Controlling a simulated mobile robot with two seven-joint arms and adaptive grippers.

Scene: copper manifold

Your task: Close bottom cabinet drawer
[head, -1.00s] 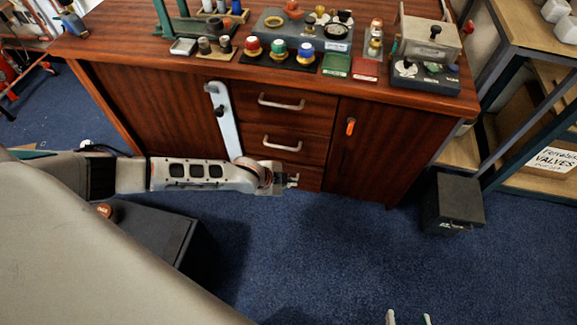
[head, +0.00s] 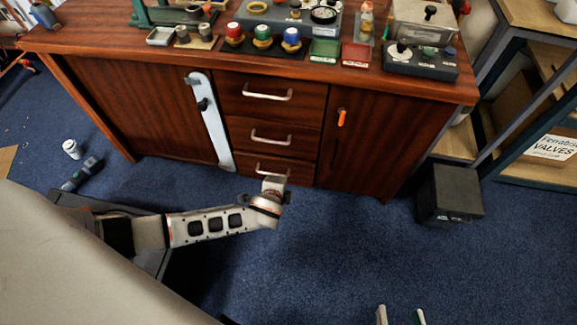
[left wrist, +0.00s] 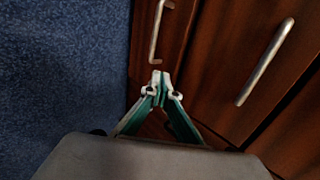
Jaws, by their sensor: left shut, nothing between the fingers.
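The wooden cabinet (head: 370,155) has a stack of three drawers with pale bar handles. The bottom drawer (head: 240,161) is the lowest, near the floor, with its handle (head: 272,168) showing. It looks about flush with the drawers above, but I cannot tell if a small gap is left. My left gripper (head: 275,184) is in front of the bottom drawer, its fingers hard to make out there. In the left wrist view its fingers (left wrist: 161,80) are shut and empty, with the tips close to the bottom handle (left wrist: 156,32). Contact is unclear. My right gripper (head: 400,317) is open, over the floor.
A middle handle (head: 270,137) and top handle (head: 267,96) are above. A grey lever bar (head: 212,122) is at the left of the drawers. A dark box (head: 449,195) stands on the floor at right. The blue carpet (head: 330,240) in front is clear.

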